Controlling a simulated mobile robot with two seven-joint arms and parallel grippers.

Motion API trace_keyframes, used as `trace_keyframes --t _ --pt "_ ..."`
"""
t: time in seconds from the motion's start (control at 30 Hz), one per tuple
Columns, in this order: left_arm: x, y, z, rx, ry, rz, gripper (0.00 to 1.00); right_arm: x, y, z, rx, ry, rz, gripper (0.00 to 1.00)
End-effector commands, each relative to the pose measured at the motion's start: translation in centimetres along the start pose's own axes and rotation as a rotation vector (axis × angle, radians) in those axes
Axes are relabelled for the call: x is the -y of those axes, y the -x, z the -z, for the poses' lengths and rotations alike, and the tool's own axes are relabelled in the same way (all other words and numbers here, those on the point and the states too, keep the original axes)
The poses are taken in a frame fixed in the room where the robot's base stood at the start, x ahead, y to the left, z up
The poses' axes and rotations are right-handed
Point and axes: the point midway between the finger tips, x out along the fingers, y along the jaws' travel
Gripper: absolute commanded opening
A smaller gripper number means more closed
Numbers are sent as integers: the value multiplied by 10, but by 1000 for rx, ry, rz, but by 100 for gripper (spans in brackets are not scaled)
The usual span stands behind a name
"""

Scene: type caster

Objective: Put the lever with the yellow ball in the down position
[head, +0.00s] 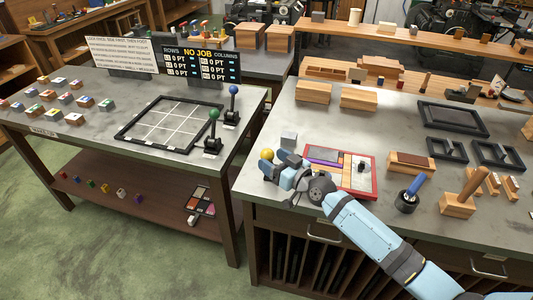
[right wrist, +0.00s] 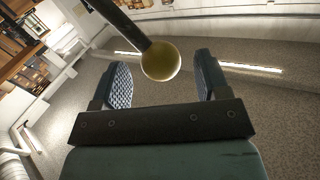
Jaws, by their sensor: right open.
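The yellow ball (head: 267,155) of the lever shows at the left edge of the right-hand table in the head view. In the right wrist view the ball (right wrist: 161,62) sits at the end of a dark shaft (right wrist: 122,22) that comes in from the top left. My right gripper (head: 279,164) is open beside the ball, and the ball appears in line with the gap between the fingertips. I cannot tell whether a finger touches it. The lever's base is hidden behind the gripper in the head view. My left gripper is not in view.
Levers with a blue ball (head: 233,89) and a green ball (head: 214,114) stand on the left table beside a black grid frame (head: 128,139). A red tray (head: 372,181) lies just right of my right gripper.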

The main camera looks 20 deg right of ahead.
Motion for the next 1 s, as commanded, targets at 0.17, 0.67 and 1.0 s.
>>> trace_keyframes --t 0.17,0.67,1.0 --pt "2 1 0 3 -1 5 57 0 -23 0 0 0 0 69" --pt "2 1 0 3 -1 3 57 0 -30 -1 1 -1 0 48" --pt "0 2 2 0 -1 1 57 0 -32 0 4 -8 1 5"
